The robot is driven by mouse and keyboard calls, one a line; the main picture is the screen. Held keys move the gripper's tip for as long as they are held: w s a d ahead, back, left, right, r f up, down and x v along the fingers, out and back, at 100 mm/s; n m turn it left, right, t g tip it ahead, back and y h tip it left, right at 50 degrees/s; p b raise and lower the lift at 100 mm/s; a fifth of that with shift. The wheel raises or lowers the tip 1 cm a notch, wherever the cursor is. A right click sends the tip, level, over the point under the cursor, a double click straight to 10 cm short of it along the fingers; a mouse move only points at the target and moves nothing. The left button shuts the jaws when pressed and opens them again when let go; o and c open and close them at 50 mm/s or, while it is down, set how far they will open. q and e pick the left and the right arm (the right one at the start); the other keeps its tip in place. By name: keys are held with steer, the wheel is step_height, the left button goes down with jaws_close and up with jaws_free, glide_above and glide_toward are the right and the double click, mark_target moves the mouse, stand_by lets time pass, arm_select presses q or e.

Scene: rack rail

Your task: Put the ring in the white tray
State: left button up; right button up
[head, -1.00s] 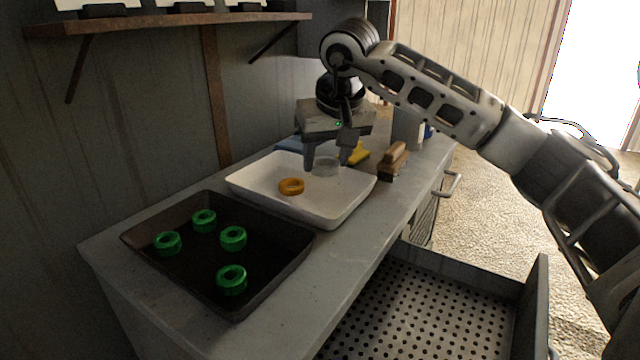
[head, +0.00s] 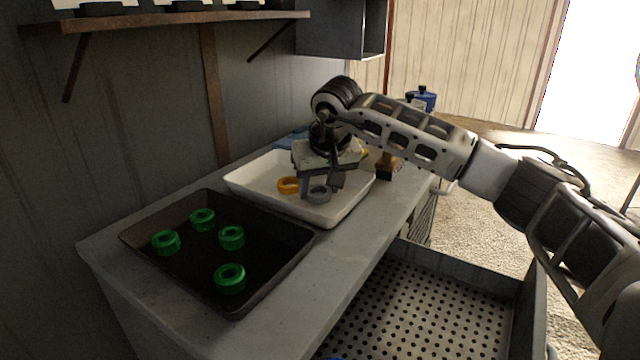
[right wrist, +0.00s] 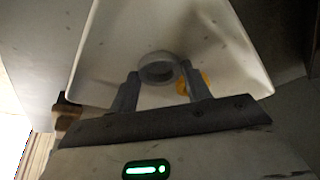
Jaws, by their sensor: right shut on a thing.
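A grey ring (head: 319,195) is held between the fingertips of my right gripper (head: 321,188), low inside the white tray (head: 350,206). I cannot tell whether the ring touches the tray floor. In the right wrist view the grey ring (right wrist: 157,68) shows between the two fingers, with the white tray (right wrist: 115,40) behind it. An orange ring (head: 288,185) lies in the white tray, just left of the gripper. My left gripper is not in view.
A dark tray (head: 190,268) with several green rings (head: 230,278) stands in front left on the counter (head: 345,250). A wooden-handled brush (head: 388,166) is behind the white tray. An open perforated drawer (head: 420,310) juts out below right. A shelf (head: 165,22) hangs above.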

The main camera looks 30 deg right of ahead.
steer(key=o, duration=1)
steer(key=shift+f, duration=0.1)
steer(key=v, duration=1.2)
steer(key=shift+w, duration=0.1)
